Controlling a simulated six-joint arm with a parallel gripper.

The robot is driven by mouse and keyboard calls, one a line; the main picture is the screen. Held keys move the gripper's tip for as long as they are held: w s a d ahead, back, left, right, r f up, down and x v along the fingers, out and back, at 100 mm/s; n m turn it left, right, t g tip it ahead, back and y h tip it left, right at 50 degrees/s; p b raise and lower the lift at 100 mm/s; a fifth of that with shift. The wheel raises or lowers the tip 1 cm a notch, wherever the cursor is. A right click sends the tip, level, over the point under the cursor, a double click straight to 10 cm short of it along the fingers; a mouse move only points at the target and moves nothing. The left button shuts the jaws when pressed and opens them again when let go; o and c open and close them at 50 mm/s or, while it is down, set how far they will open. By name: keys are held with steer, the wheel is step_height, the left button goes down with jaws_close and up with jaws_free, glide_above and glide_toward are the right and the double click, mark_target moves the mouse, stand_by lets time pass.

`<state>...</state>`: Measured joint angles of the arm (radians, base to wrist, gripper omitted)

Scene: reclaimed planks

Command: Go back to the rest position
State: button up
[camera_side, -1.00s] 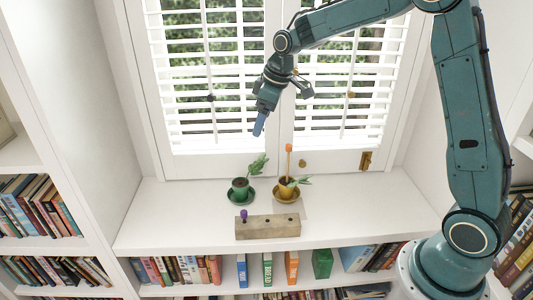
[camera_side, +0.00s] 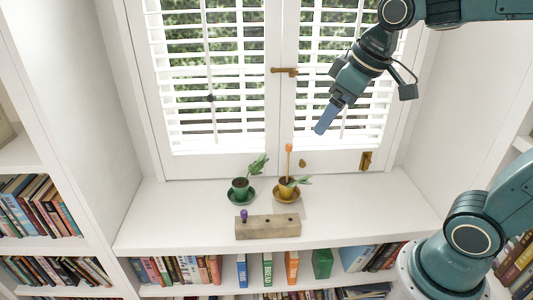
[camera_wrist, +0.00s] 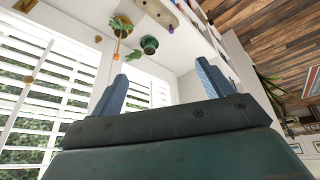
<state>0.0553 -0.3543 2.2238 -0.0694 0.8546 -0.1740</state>
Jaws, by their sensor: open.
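My gripper (camera_side: 326,121) is up in the air in front of the right shutter, above and to the right of the potted plants. In the wrist view its two blue fingers (camera_wrist: 160,85) stand wide apart with nothing between them. A green pot with a plant (camera_side: 241,188) and a yellow pot with a plant and an orange-topped stick (camera_side: 286,188) stand on the white ledge. A block with holes (camera_side: 268,228) lies in front of them, with a purple-topped peg (camera_side: 244,215) at its left end.
White shutters (camera_side: 212,75) and a window latch (camera_side: 285,71) stand behind the ledge. Books (camera_side: 180,270) fill the shelf below. The ledge (camera_side: 370,205) is clear on the right. High side walls close off left and right.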

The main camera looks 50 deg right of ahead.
steer(key=s+f+m, duration=0.1)
steer(key=s, duration=0.8)
steer(key=shift+s+a+f+m+t, duration=0.15)
steer(key=shift+s+f+m+t, duration=0.2)
steer(key=shift+s+m+t, duration=0.05)
steer(key=shift+s+f, duration=0.3)
steer(key=shift+s, duration=0.35)
steer(key=shift+w, duration=0.15)
steer(key=w+d+f+n+g+y, duration=0.1)
steer(key=w+n, duration=0.2)
steer(key=w, duration=1.1)
steer(key=w+f+n+g, duration=0.1)
steer(key=w+f+n, duration=0.15)
steer(key=w, duration=1.05)
steer(key=w+d+f+n+y, duration=0.1)
steer(key=w+f, duration=0.4)
steer(key=f, duration=0.3)
steer(key=w+d+f+n+y, duration=0.1)
steer(key=w+d+f+n, duration=0.1)
steer(key=w+f, duration=0.4)
steer(key=w+d+f+n+g, duration=0.1)
steer(key=w+f, duration=0.4)
steer(key=f, duration=0.5)
steer(key=shift+w+d+f+n+y, duration=0.25)
steer(key=shift+d+f+n+y, duration=0.15)
steer(key=shift+d+n, duration=0.3)
